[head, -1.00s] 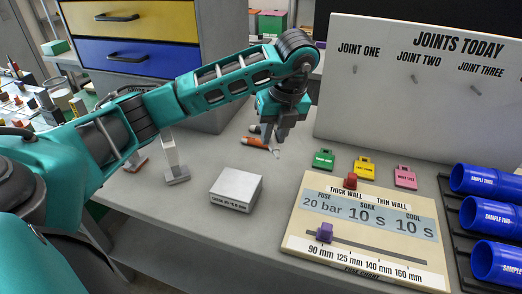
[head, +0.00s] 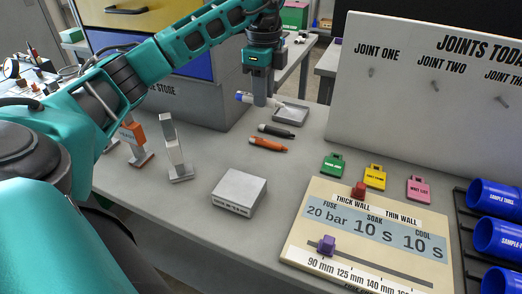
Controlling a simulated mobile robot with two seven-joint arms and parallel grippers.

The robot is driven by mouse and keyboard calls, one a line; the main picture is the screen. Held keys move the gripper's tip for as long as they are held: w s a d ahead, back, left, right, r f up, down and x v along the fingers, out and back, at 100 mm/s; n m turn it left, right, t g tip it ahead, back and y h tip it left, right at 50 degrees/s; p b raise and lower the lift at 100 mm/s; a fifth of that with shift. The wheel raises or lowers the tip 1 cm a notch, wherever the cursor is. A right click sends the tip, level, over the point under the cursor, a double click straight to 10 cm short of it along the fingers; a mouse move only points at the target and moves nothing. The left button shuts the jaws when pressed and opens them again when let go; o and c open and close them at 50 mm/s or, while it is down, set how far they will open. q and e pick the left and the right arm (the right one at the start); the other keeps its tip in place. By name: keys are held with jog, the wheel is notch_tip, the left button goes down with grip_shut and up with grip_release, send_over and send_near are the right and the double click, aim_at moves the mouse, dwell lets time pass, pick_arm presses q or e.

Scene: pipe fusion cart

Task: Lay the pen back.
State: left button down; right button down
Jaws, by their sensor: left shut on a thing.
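My left gripper (head: 261,101) reaches over the back of the grey table and is shut on a white and blue pen (head: 244,98). The pen lies roughly level, its blue end to the left; its middle is hidden by the fingers. A small grey tray (head: 291,116) sits on the table just right of and below the gripper. I cannot tell whether the pen touches it. A black pen (head: 276,131) and an orange pen (head: 268,144) lie on the table in front of the tray. My right gripper is not in view.
A white block (head: 239,192), a chart board (head: 335,222) with red and purple sliders, and green, yellow and pink tags lie nearer. A white joints board (head: 420,120) stands behind. Blue pipes (head: 495,200) sit at right. Metal stands (head: 176,150) are at left.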

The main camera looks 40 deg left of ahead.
pick_arm(q)
send_over(263, 162)
notch_tip(263, 162, down, 15)
jog(key=shift+r, duration=0.15)
notch_tip(263, 162, down, 3)
jog(key=c, duration=0.9)
grip_release()
jog(key=shift+f+b, duration=0.3)
jog(key=shift+f, duration=0.05)
notch_tip(263, 162, up, 13)
jog(key=shift+s+a, duration=0.15)
jog(key=shift+s, duration=0.1)
